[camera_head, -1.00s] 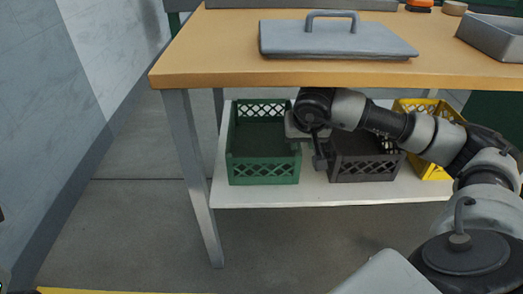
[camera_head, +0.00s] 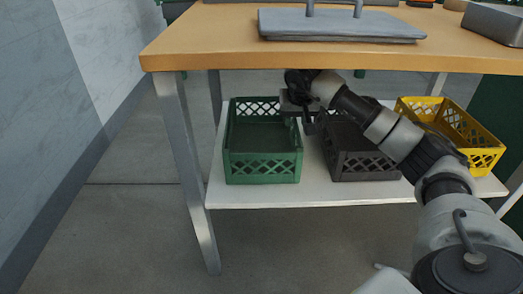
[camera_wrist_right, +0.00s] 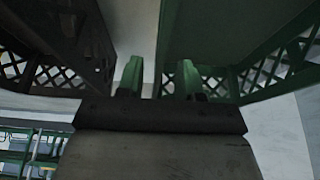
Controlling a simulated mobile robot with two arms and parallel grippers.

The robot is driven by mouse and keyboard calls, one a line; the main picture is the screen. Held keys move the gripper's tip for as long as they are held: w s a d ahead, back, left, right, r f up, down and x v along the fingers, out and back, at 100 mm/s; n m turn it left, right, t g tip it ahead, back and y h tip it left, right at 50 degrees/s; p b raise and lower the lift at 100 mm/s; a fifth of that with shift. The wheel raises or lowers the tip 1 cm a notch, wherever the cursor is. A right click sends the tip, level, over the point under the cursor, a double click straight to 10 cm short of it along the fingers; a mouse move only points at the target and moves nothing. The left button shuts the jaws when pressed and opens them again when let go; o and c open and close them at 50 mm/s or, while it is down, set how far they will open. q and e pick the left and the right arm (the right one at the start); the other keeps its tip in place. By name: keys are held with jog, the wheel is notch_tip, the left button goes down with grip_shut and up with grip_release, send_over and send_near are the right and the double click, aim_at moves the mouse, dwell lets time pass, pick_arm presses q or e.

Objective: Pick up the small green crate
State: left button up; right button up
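The small green crate (camera_head: 263,168) stands upright on the white lower shelf under the table, at the left. It has lattice walls and an open top. My right gripper (camera_head: 305,122) is at the crate's right wall, near its upper edge. In the right wrist view, its two fingers (camera_wrist_right: 159,80) stand apart, with the green crate (camera_wrist_right: 225,40) to the right. The crate's near edge appears in line with the finger gap; I cannot tell if the fingers touch it. My left gripper is not in view.
A dark crate (camera_head: 362,166) stands close beside the green one, partly behind my right arm. A yellow crate (camera_head: 470,135) is farther right. The wooden tabletop (camera_head: 210,45) overhangs the shelf (camera_head: 290,198); a table leg (camera_head: 188,170) stands left. A grey lidded plate (camera_head: 340,25) lies on top.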

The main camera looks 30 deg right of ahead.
jog(key=shift+b+x, duration=0.35)
jog(key=shift+x, duration=0.65)
jog(key=shift+r, duration=0.1)
grip_shut()
dwell(0.6)
